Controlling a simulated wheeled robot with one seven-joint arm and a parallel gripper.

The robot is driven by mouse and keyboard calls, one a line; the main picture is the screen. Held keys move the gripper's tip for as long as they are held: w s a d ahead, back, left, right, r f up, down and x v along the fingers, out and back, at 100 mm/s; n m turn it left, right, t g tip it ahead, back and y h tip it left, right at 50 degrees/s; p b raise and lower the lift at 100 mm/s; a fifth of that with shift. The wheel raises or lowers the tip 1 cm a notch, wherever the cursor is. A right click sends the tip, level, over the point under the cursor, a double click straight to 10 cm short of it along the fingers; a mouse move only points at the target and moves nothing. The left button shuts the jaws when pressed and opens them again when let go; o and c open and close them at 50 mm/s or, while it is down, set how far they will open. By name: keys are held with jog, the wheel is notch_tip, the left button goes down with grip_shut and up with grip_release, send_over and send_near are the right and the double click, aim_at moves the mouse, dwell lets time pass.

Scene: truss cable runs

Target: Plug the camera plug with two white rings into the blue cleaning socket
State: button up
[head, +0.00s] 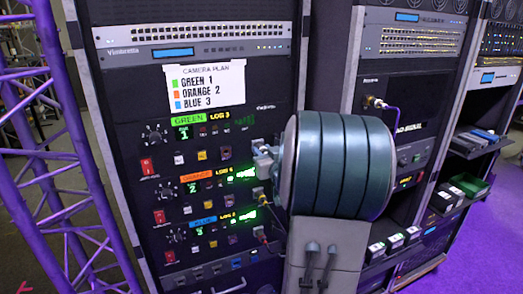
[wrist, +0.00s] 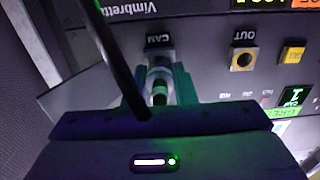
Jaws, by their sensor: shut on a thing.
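My gripper (wrist: 158,92) is shut on a dark plug (wrist: 160,86) with pale banding; the number of rings is unclear. The plug's front end is at the socket marked CAM (wrist: 158,56), and I cannot tell whether it is seated. In the head view my gripper (head: 263,158) is at the right end of the green unit, partly hidden by my arm. The blue unit (head: 203,220) is the lowest of three. Below it runs a strip with several small sockets, one bluish (head: 236,264); I cannot tell which is the blue cleaning socket.
A black cable (wrist: 112,50) crosses the wrist view beside the gripper. Plugs with cables stick out at the right of the orange unit (head: 192,188) and the blue unit. A purple truss (head: 60,150) stands at left.

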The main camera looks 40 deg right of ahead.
jog(key=shift+v, duration=2.35)
